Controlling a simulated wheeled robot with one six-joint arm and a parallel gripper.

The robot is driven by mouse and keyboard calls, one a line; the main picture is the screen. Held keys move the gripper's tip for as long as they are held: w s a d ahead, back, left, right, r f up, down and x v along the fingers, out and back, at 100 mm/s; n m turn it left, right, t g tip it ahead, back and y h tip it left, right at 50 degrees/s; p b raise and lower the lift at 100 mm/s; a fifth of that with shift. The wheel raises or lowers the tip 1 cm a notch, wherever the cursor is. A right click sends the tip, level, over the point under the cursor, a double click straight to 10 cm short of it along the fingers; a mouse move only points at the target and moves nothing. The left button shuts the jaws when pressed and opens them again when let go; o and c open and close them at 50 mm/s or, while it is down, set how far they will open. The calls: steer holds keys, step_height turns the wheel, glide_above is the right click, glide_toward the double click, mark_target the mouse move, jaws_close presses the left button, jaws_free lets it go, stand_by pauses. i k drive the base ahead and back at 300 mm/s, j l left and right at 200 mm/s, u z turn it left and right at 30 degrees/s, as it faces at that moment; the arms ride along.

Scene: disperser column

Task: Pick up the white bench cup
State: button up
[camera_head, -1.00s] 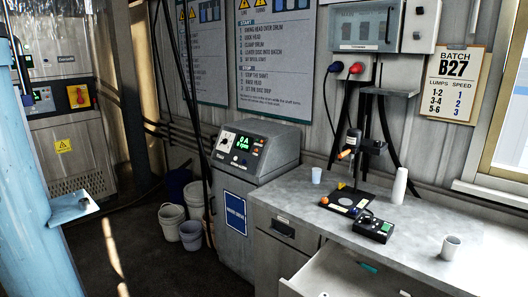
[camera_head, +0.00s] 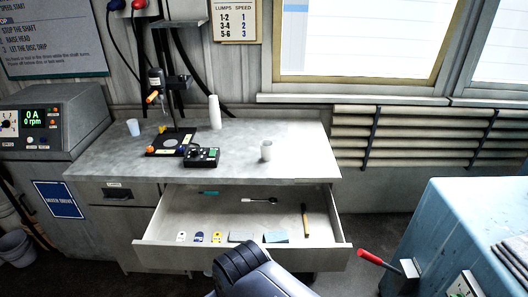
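A white cup (camera_head: 266,151) stands upright on the right part of the grey bench top (camera_head: 235,155), near its front edge. A second, pale bluish cup (camera_head: 133,127) stands at the bench's left end. A tall white stack (camera_head: 214,112), which looks like nested cups, stands at the back. Part of my own arm shows at the bottom middle, in front of the drawer. My gripper's fingers are not visible, and nothing touches the white cup.
An open drawer (camera_head: 152,228) juts out below the bench, holding tags, cloths, a brush and a wooden-handled tool. A small stand (camera_head: 176,110) and a black button box (camera_head: 202,156) stand left of the cup. A blue machine (camera_head: 440,215) with a red lever is at right.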

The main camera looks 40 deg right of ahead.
mark_target(266, 145)
steer(key=i+l+z, duration=0.1)
steer(key=i+z, duration=0.15)
steer(key=z, duration=0.2)
steer(key=i+z, duration=0.2)
steer(key=z, duration=0.25)
steer(key=i+j+z, duration=0.1)
steer(key=i+z, duration=0.15)
steer(key=z, duration=0.2)
